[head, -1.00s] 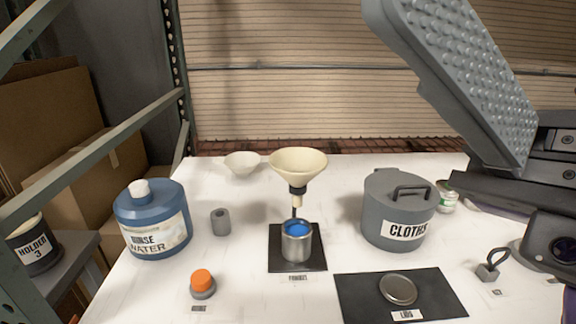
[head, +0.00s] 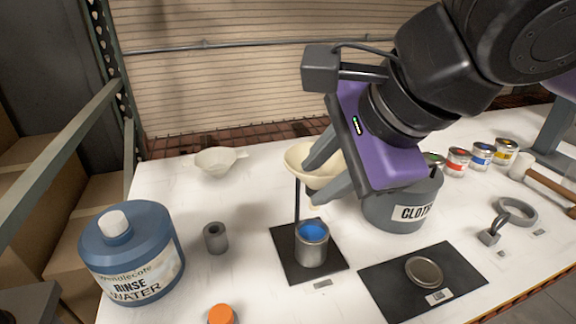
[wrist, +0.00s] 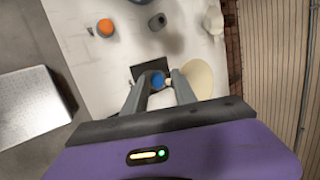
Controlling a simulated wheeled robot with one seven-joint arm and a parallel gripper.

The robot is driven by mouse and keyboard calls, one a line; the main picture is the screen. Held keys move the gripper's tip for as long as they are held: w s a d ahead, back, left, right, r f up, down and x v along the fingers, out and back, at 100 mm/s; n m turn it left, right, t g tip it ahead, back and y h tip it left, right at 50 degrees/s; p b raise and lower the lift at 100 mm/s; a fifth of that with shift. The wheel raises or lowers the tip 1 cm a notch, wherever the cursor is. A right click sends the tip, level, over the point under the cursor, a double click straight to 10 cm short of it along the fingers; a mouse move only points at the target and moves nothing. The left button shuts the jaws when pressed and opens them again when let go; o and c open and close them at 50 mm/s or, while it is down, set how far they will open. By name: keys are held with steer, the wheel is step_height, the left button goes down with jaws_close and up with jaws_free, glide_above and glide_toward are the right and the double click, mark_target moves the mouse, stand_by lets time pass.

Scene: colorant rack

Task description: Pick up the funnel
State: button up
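The cream funnel (head: 301,156) sits on a thin dark stand, with its spout above a metal can of blue paint (head: 311,243). My gripper (head: 308,181) is at the funnel from the right in the head view, its grey fingers apart and covering part of the bowl and neck. In the wrist view the fingers of my gripper (wrist: 162,80) are spread. The funnel (wrist: 197,79) shows there beside the right finger, with its pale spout between the fingers near the blue paint (wrist: 157,80). I cannot tell whether the fingers touch the funnel.
A grey CLOTHS canister (head: 385,212) stands close behind my gripper. A blue RINSE WATER jug (head: 128,254) is at the left, near a grey cylinder (head: 216,237). A pale scoop-like bowl (head: 219,161) lies at the back. A lid (head: 424,271) lies on a black mat at the front.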

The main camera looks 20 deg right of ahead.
mark_target(330, 175)
steer(key=d, duration=0.1)
steer(key=w+d+h, duration=0.2)
steer(key=d, duration=0.1)
steer(key=shift+w+t, duration=0.25)
steer(key=shift+t, duration=0.15)
steer(key=shift+x, duration=0.95)
steer(key=p+x, duration=0.1)
steer(key=x, duration=0.1)
steer(key=p+x, duration=0.1)
steer(key=x, duration=0.2)
steer(key=shift+w+d+f, duration=0.15)
steer(key=shift+d+f, duration=0.05)
steer(key=shift+f, duration=0.1)
jaws_close()
